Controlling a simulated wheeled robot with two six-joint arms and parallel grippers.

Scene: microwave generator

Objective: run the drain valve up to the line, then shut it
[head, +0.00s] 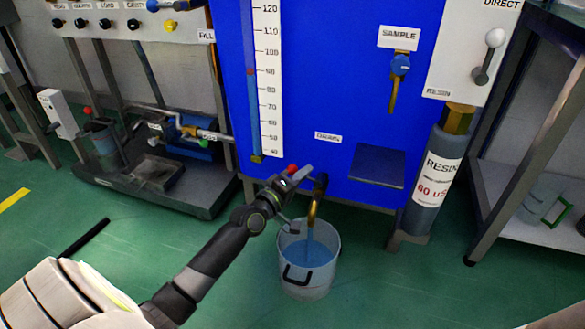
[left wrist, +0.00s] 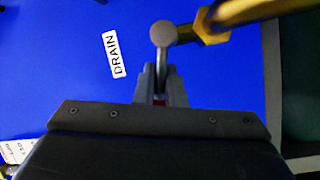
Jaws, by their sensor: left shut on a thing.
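The drain valve's brass spout (head: 312,208) comes out low on the blue tank (head: 330,100) and points down into a grey bucket (head: 326,283). A pale stream seems to run from the spout into blue water (head: 306,254) in the bucket. My left gripper (head: 294,177) is at the valve. In the left wrist view its fingers (left wrist: 158,88) are shut on the grey valve lever (left wrist: 162,50), beside the brass pipe (left wrist: 235,14) and the DRAIN label (left wrist: 115,54). I cannot make out a fill line in the bucket. My right gripper is not in view.
A tall scale (head: 270,80) with a sight tube stands on the tank front. A SAMPLE tap (head: 400,68) and a resin cylinder (head: 436,165) are to the right. A pump skid (head: 150,175) is at left. Green floor is clear around the bucket.

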